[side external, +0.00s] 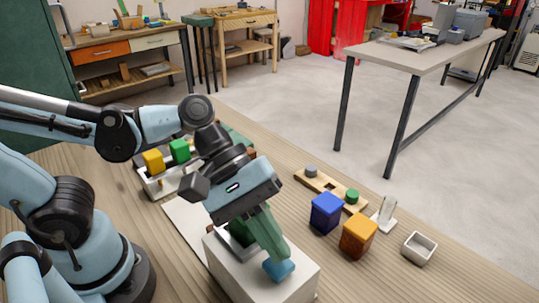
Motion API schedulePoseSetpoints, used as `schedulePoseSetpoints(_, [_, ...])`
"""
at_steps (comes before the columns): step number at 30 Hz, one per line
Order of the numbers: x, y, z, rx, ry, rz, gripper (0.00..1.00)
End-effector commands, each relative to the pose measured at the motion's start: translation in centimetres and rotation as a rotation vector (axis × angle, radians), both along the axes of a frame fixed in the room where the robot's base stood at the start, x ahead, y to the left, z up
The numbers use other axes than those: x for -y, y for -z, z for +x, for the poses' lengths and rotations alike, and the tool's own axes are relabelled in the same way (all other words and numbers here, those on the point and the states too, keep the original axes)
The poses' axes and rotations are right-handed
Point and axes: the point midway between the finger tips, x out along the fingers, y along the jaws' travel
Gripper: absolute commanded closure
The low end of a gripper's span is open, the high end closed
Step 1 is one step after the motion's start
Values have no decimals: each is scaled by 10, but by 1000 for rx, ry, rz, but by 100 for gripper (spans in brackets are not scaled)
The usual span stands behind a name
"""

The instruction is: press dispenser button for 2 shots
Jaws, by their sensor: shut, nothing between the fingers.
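A pale box-shaped unit (232,277), which looks like the dispenser, stands on the wooden table at the front middle. My gripper (277,262) points down over its top, with its fingers shut and nothing held. A light blue piece shows at the finger ends, close to the box top; I cannot tell whether it is the fingertips or a button, or whether they touch. A dark green part (238,236) sits on the box behind the fingers. My gripper hides much of the box top, and no button shows clearly.
Right of the box stand a blue lidded container (325,213), an orange-brown one (358,235), a small white stand (385,213) and an open pale tray (419,248). Behind them lies a wooden board (326,185) with pegs. A white rack (160,187) with yellow and green blocks is left.

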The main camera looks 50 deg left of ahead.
Motion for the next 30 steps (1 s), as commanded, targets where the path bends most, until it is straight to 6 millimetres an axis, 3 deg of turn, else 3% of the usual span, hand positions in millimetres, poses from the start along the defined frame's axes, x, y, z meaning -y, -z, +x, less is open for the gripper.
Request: schedulePoseSetpoints(30, [0, 8, 0, 0, 0, 0, 100])
